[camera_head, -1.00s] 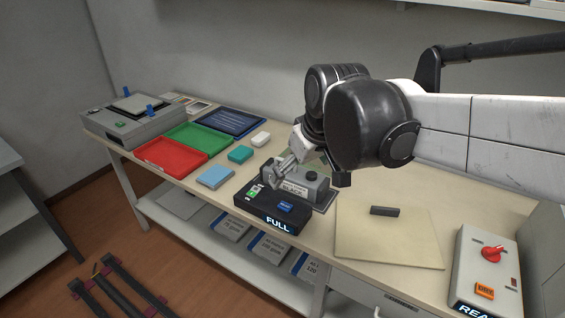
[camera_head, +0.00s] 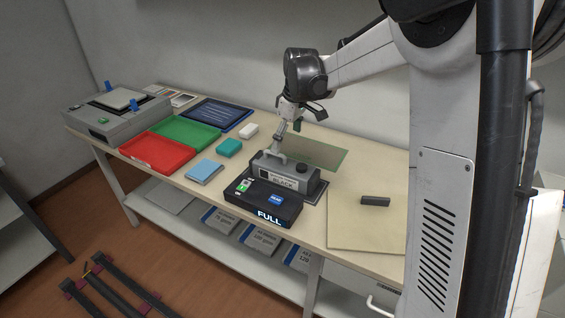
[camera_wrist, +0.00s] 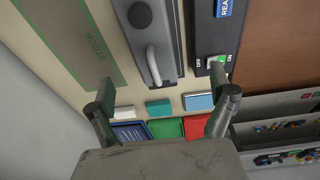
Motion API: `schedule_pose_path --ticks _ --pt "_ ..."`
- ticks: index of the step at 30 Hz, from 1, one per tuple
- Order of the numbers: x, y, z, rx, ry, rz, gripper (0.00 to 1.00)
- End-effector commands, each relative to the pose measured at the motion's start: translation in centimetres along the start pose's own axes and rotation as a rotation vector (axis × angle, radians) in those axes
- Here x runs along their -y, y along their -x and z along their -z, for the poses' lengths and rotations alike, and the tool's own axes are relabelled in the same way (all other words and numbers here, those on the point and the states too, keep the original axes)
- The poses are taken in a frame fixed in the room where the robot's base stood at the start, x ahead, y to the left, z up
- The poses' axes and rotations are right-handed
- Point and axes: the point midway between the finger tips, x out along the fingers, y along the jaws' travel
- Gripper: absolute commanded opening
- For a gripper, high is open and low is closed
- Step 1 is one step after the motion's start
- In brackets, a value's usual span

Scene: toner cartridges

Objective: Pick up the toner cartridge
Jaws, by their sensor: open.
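The toner cartridge (camera_head: 290,183) is a grey block with a "BLACK" label, a dark round cap and a light handle at its left end. It rests on a dark pad behind a black unit (camera_head: 255,203) that reads "FULL". My gripper (camera_head: 281,146) is above the cartridge's handle end. In the wrist view the cartridge (camera_wrist: 146,22) and its handle (camera_wrist: 153,66) show at the top, ahead of and between the spread fingers of my gripper (camera_wrist: 166,92). The gripper is open with nothing in it. Whether a finger touches the handle I cannot tell.
Blue (camera_head: 205,171), teal (camera_head: 229,147) and white (camera_head: 248,131) blocks lie left of the cartridge, near red (camera_head: 157,152) and green (camera_head: 190,133) trays. A green marked area (camera_head: 318,153) lies behind. A dark bar (camera_head: 375,201) lies on the board at right.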

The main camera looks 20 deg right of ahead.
Motion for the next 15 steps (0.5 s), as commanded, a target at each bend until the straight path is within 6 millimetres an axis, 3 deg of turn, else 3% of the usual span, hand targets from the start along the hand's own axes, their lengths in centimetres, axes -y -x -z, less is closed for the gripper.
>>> schedule_pose_path --ticks 6,11,15 --pt "-1.6 -2.6 1.0 0.017 0.055 0.031 0.90" --pt "-1.8 -3.8 1.1 0.020 0.064 0.036 0.90" --pt "-1.7 -6.1 1.0 0.020 0.064 0.036 0.90"
